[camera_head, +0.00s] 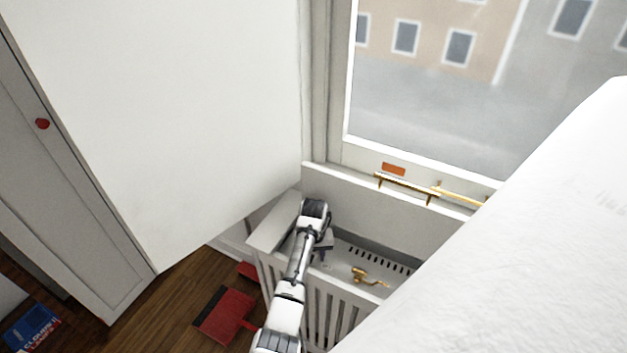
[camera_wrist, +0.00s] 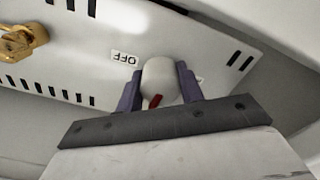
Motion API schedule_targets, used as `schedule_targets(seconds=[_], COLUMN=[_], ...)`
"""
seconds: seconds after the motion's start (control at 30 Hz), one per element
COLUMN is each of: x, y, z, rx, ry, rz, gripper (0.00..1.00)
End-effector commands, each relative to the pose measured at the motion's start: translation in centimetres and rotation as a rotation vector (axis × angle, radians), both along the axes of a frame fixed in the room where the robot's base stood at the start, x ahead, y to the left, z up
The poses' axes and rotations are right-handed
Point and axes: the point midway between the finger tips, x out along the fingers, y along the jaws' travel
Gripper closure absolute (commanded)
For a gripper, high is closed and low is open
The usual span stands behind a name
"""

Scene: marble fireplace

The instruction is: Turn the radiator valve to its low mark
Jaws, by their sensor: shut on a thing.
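The radiator valve (camera_wrist: 158,82) is a pale rounded knob with a red pointer mark on its near side, seen in the wrist view. My gripper (camera_wrist: 158,90) is shut on it, one purple-grey finger on each side. A label reading OFF (camera_wrist: 125,58) is on the white panel to the left of the knob. Another small label (camera_wrist: 199,79) is mostly hidden behind the right finger. The red pointer faces toward the gripper's palm. In the head view my gripper (camera_head: 321,254) reaches down inside the white radiator cover (camera_head: 268,232); the knob is hidden there.
A brass fitting (camera_head: 370,276) sits on the slotted panel right of my gripper, and shows at the wrist view's upper left (camera_wrist: 22,41). A brass rail (camera_head: 405,187) runs along the window ledge. A large white panel (camera_head: 190,110) stands left. A red dustpan (camera_head: 224,314) lies on the floor.

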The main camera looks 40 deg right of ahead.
Motion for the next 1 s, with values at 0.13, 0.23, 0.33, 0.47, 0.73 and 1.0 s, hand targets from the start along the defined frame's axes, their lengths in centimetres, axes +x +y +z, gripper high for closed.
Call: schedule_targets(seconds=[0.13,0.23,0.33,0.47,0.73,1.0], x=[0.04,0.05,0.06,0.07,0.09,0.04], y=[-0.06,-0.07,-0.08,-0.07,-0.08,-0.04], z=[0.15,0.13,0.12,0.11,0.13,0.06], rx=[-0.002,-0.002,-0.002,-0.002,-0.002,-0.001], ry=[-0.001,-0.002,-0.003,-0.003,-0.003,-0.002], rz=[0.041,0.056,0.063,0.065,0.064,0.064], gripper=[0.86,0.86,0.86,0.86,0.56,0.41])
